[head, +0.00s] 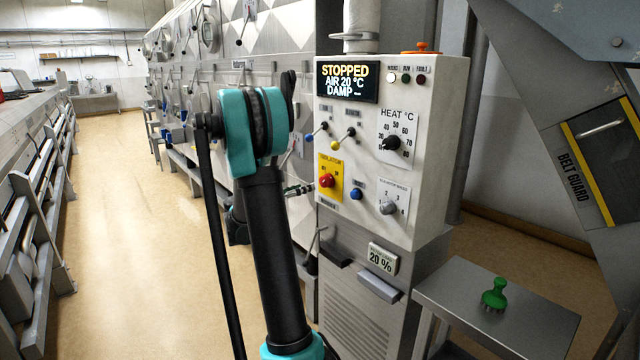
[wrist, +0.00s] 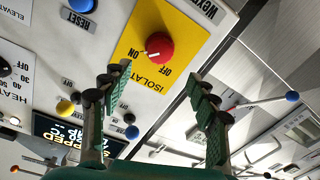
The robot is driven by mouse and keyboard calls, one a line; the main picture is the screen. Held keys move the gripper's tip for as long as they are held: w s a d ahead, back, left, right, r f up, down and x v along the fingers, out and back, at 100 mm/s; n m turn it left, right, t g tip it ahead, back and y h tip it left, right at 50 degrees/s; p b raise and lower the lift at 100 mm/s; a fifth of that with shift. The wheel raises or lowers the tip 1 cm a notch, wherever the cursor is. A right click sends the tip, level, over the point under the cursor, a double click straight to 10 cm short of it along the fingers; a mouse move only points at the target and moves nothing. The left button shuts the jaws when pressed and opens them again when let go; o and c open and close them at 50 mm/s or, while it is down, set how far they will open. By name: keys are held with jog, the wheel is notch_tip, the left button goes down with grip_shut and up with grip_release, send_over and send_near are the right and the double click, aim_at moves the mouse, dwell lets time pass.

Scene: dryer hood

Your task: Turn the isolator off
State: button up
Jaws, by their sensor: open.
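The isolator is a red knob (head: 326,181) on a yellow plate on the front of the control panel. In the wrist view the red knob (wrist: 159,46) is just beyond the fingertips. Its white mark appears to point towards the ON label; OFF is printed near it on the yellow plate (wrist: 130,38). My gripper (wrist: 158,78) is open and empty, its two fingers apart on either side below the knob in the picture, not seen touching it.
A blue button (head: 356,194), a grey selector (head: 389,207), a heat dial (head: 391,143) and small toggle levers (head: 350,132) surround the isolator. The display (head: 347,81) reads STOPPED. A green-handled brush (head: 494,293) stands on the side table. Floor at left is clear.

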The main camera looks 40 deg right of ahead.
aim_at(322, 181)
jog(key=d, duration=0.6)
jog(key=w+d, duration=0.1)
jog(key=d, duration=0.2)
jog(key=shift+w, duration=0.1)
jog(key=c, duration=1.2)
jog(key=shift+o, duration=0.2)
